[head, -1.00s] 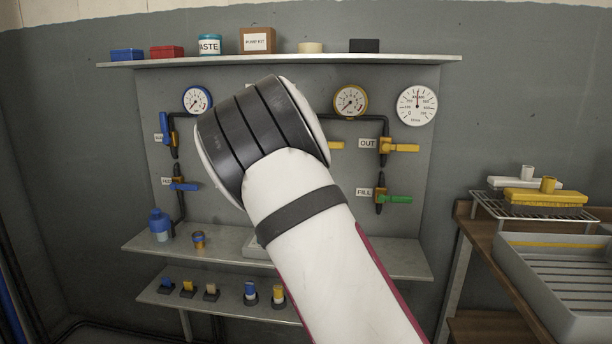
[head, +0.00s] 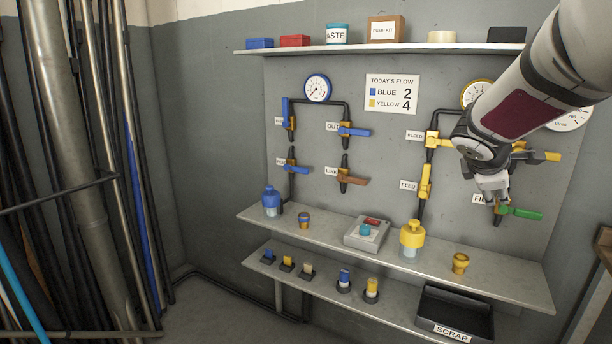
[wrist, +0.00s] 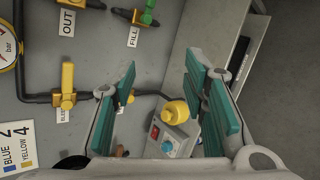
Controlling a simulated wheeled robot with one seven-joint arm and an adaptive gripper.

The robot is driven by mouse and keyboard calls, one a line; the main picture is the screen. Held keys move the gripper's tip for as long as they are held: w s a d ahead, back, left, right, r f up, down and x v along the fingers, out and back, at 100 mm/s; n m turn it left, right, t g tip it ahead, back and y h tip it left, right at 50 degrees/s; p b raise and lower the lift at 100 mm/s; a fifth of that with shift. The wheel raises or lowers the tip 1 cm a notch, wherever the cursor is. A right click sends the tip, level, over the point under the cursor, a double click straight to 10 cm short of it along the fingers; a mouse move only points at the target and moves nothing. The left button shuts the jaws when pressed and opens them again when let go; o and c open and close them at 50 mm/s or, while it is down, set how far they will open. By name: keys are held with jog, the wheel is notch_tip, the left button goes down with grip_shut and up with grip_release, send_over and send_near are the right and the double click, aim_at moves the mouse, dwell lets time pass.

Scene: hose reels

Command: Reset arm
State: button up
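My arm comes in from the upper right of the head view, and my gripper (head: 497,200) hangs in front of the valve panel near the green-handled FILL valve (head: 520,212). In the wrist view my gripper (wrist: 160,85) is open, its teal finger pads apart with nothing held between them. The grey control box (wrist: 170,138) with a red display and teal knob shows beyond the fingers, beside the yellow bottle (wrist: 177,112). In the head view the control box (head: 366,234) and yellow bottle (head: 412,238) stand on the shelf, apart from my gripper.
Blue and yellow valves fill the panel, with a flow sign (head: 392,94) reading blue 2, yellow 4. A black scrap bin (head: 455,315) sits on the lower shelf (head: 325,292). Vertical pipes (head: 75,130) stand at left. The upper shelf (head: 385,49) holds several boxes.

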jog(key=s+a+f+m+g+y, duration=0.25)
jog(key=s+a+m, duration=0.35)
jog(key=s, duration=0.8)
jog(key=s+a+f+m+g+y, duration=0.1)
jog(key=s+a+f+m+y, duration=0.2)
jog(key=s+a, duration=0.75)
jog(key=s+a+f+m+g+y, duration=0.25)
jog(key=s+a+m, duration=0.25)
jog(key=s, duration=1.2)
notch_tip(320, 180, up, 15)
jog(key=d+t+p, duration=0.1)
jog(key=t+p, duration=0.2)
jog(key=p, duration=1)
jog(key=shift+w+f, duration=0.15)
jog(key=shift+w, duration=0.3)
